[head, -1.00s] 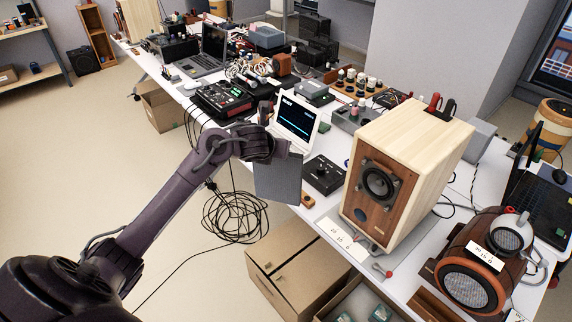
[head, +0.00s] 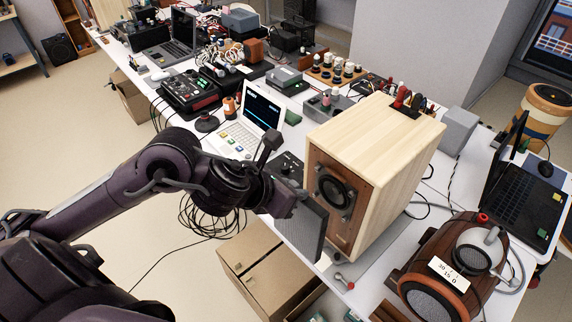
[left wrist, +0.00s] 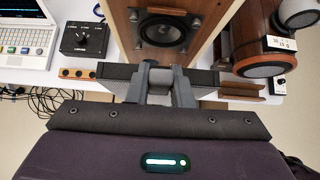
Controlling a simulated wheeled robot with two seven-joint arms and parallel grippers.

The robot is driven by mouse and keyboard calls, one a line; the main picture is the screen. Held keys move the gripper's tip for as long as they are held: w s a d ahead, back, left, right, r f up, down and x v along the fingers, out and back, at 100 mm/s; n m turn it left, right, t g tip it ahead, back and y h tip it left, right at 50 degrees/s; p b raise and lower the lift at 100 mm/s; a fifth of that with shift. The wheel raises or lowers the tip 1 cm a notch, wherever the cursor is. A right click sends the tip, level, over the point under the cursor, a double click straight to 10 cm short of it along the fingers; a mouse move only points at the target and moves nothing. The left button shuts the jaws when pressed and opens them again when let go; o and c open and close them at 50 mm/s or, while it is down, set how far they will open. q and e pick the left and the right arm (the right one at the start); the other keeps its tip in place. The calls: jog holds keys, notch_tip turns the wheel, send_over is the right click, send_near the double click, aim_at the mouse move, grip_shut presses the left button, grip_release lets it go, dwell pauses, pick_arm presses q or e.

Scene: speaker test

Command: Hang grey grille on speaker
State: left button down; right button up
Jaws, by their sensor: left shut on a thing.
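The wooden speaker (head: 385,150) stands upright on the table, with its pale top and brown front showing. Its round black driver (head: 335,190) is uncovered; it also shows in the left wrist view (left wrist: 163,26). The grey grille (head: 309,232) is a thin flat panel in front of and apart from the lower part of the speaker front, partly covering it in the head view. My left gripper (head: 290,203) is shut on the grille's upper edge. In the left wrist view, its fingers (left wrist: 163,82) clamp the grille's dark edge (left wrist: 206,79). My right gripper is out of view.
A brown barrel-shaped device (head: 455,262) stands right of the speaker. A white laptop (head: 250,120) and a black knob box (left wrist: 84,39) are to the left. A cardboard box (head: 262,270) and coiled cables (head: 210,215) are below the table edge.

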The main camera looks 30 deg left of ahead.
pick_arm(q)
jog(key=shift+d, duration=0.3)
jog(key=shift+s+r, duration=0.15)
jog(key=shift+r, duration=0.05)
jog(key=shift+a+r, duration=0.1)
jog(key=shift+r, duration=0.15)
jog(key=shift+w+d+f, duration=0.1)
jog(key=shift+w+d, duration=0.1)
jog(key=shift+w, duration=0.35)
jog(key=shift+w+d, duration=0.2)
jog(key=shift+w, duration=0.35)
jog(key=shift+w+d+p, duration=0.2)
jog(key=shift+w+d, duration=0.25)
jog(key=shift+w, duration=0.8)
jog(key=shift+w+d+p, duration=0.25)
jog(key=shift+w+d, duration=0.2)
jog(key=shift+w, duration=0.85)
jog(key=shift+w+d+p, duration=0.2)
jog(key=shift+w+d, duration=0.25)
jog(key=shift+w, duration=0.8)
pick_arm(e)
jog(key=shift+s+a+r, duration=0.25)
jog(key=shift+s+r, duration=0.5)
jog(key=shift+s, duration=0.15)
pick_arm(q)
jog(key=shift+s+a+f, duration=0.1)
jog(key=shift+s, duration=0.3)
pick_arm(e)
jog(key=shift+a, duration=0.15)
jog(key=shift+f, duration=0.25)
